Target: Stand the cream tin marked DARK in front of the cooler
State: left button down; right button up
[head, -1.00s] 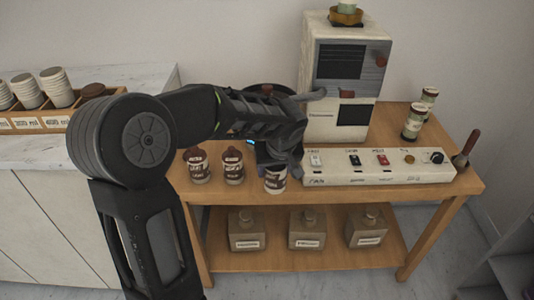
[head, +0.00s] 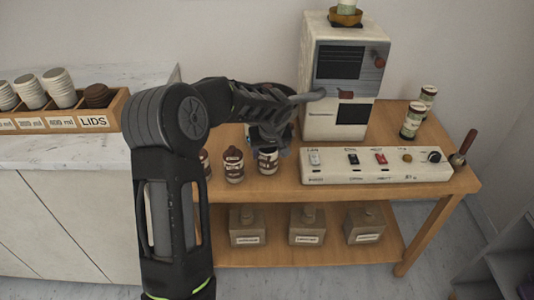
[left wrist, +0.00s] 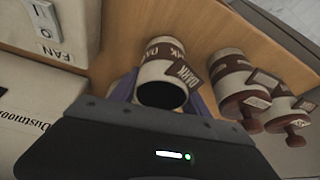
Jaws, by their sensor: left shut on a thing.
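The cream tin marked DARK (head: 268,161) has brown bands and a dark, open-looking top. It also shows in the left wrist view (left wrist: 166,72), with its label facing the camera. My left gripper (head: 267,142) is shut on it, with a finger on either side; it also shows in the left wrist view (left wrist: 166,98). The tin looks about upright; I cannot tell whether its base touches the table. A dark round pan (head: 266,88) left of the machine, probably the cooler, is mostly hidden behind my left arm. My right gripper is out of view.
A lidded brown-and-cream tin (head: 233,166) stands just left of the held tin; another (head: 205,163) is partly behind my arm. The white switch panel (head: 388,166) and the Dustmoor machine (head: 341,80) are on the right. Bare wood lies along the table's (head: 262,192) front edge.

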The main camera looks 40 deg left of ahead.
pick_arm(q)
jog(key=shift+f, duration=0.4)
jog(key=shift+f, duration=0.15)
jog(key=c, duration=0.5)
grip_release()
jog(key=shift+r, duration=0.3)
jog(key=v, duration=1.1)
jog(key=shift+s+d+r, duration=0.15)
jog(key=shift+d+r, duration=0.05)
jog(key=shift+r, duration=0.1)
